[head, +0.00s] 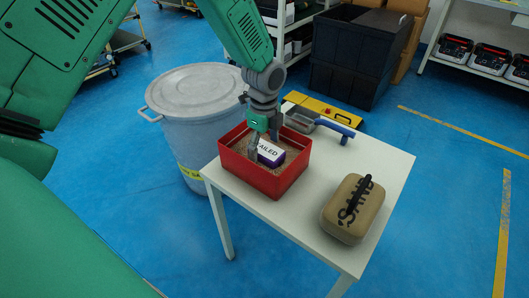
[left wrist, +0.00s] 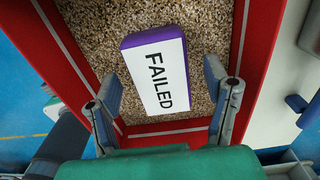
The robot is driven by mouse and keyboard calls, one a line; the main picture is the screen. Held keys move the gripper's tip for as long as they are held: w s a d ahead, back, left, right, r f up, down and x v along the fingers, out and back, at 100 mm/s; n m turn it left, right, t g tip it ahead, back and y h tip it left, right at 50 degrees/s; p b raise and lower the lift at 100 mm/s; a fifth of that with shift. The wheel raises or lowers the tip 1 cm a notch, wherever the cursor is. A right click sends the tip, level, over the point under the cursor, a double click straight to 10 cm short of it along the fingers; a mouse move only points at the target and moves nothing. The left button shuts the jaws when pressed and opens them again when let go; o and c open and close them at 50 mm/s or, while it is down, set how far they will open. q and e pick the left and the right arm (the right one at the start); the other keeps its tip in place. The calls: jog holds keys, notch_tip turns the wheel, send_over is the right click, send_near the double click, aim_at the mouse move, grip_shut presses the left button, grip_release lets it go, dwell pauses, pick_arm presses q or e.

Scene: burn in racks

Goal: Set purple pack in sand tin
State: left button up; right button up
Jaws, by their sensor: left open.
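The purple pack (head: 271,153) has a white top face marked FAILED. It lies in the red tin (head: 262,180), on brown grainy fill that looks like sand. The left wrist view shows the pack (left wrist: 157,75) flat on the grains, with the tin's red wall (left wrist: 262,50) to its right. My left gripper (head: 264,142) reaches down into the tin from above. Its two fingers are open, one on each side of the pack's near end in the left wrist view (left wrist: 163,92), with gaps to the pack. My right gripper does not show.
The white table (head: 302,219) also holds a tan pack marked SAND (head: 353,208) and a grey scoop with a blue handle (head: 334,128). A yellow case (head: 322,110) is behind the table. A lidded grey bin (head: 195,120) stands to its left. Blue floor is free at right.

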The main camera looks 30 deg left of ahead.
aim_at(263, 147)
pick_arm(q)
jog(key=r, duration=0.2)
jog(key=r+p, duration=0.1)
jog(key=r, duration=0.3)
jog(key=shift+a+r+p, duration=0.3)
jog(key=shift+d+r, duration=0.1)
jog(key=shift+r, duration=0.4)
jog(key=shift+d, duration=0.1)
